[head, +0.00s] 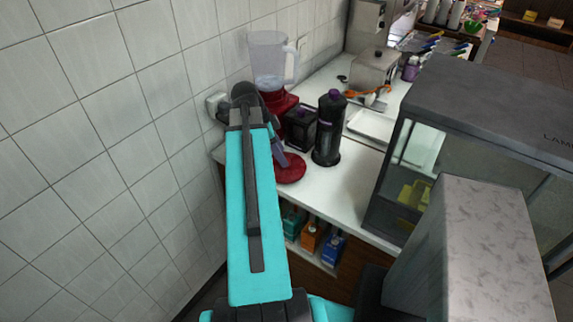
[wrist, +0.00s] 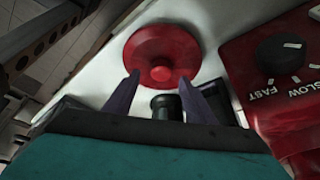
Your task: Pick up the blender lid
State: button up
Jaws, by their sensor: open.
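The red round blender lid (wrist: 161,50) lies on the white counter, with its central knob facing up in the wrist view. It also shows in the head view (head: 291,171), partly hidden behind my arm. My gripper (wrist: 157,79) is open, its two purple fingers apart and pointing at the near part of the lid. Nothing is between the fingers but the lid's knob area beyond them; I cannot tell whether they touch it. The blender (head: 270,62) has a clear jug on a red base, which shows at the right in the wrist view (wrist: 270,90).
A black bottle (head: 328,130) and a dark box (head: 300,127) stand right beside the lid. The tiled wall (head: 140,100) is close on the left. A grey display case (head: 480,110) stands at right. Bare counter (head: 335,195) lies between lid and case.

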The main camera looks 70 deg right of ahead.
jog(key=shift+p+x, duration=0.4)
jog(key=shift+x, duration=1.05)
grip_shut()
